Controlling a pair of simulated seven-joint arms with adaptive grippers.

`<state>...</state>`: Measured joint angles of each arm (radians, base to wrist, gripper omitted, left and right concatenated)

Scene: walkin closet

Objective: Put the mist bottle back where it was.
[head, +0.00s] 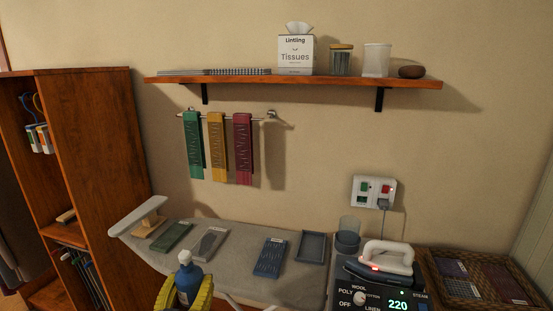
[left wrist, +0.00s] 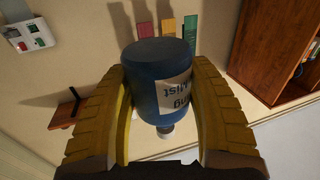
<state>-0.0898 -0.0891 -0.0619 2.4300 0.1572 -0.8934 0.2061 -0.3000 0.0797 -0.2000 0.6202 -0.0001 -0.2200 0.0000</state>
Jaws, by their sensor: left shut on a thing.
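The mist bottle (head: 188,277) is blue with a white cap and stands roughly upright at the bottom of the head view. My left gripper (head: 185,296), with yellow fingers, is shut around its body. In the left wrist view the mist bottle (left wrist: 157,82) sits between both yellow fingers of the left gripper (left wrist: 158,95); its printed label appears upside down and its cap points to the bottom of the picture. In the head view it is in front of the grey ironing board (head: 225,266). My right gripper is not in view.
A shelf (head: 420,84) hangs above.

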